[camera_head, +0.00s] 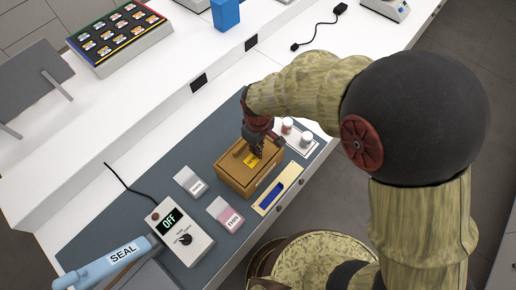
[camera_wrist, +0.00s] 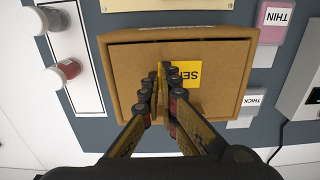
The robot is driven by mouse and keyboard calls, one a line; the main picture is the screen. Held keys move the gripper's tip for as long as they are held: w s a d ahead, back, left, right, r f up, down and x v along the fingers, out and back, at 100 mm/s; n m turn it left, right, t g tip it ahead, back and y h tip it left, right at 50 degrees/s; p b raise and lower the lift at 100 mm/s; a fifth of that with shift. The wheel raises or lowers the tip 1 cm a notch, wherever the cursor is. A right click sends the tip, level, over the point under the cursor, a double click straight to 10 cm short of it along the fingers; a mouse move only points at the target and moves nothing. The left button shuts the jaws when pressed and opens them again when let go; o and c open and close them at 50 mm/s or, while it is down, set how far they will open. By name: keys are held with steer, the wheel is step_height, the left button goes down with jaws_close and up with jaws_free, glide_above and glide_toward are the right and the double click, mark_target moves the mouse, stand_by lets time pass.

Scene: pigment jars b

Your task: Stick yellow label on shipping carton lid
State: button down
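The shipping carton (camera_head: 233,177) is a brown box on the grey mat; its lid (camera_wrist: 130,65) fills the middle of the wrist view. The yellow label (camera_head: 252,160) is at the lid's middle and shows dark lettering in the wrist view (camera_wrist: 193,77), partly hidden by a finger. My gripper (camera_head: 256,150) reaches down over the lid from above. In the wrist view its fingers (camera_wrist: 161,77) are close together, with a narrow yellow strip between the tips. I cannot tell whether they touch that strip, or whether the label lies fully flat.
A white tray with two jars (camera_head: 287,125) stands just behind the carton. THIN (camera_head: 225,214) and THICK (camera_head: 190,181) blocks are to its left. A blue-marked strip (camera_head: 279,195) lies in front. A sealer control box (camera_head: 180,230) reads OFF beside the blue SEAL arm (camera_head: 105,266).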

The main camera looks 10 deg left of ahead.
steer(key=c, duration=2)
jaws_free()
steer(key=shift+o, duration=0.2)
steer(key=shift+r, duration=0.1)
steer(key=shift+r+p, duration=2.05)
steer(key=shift+r, duration=0.85)
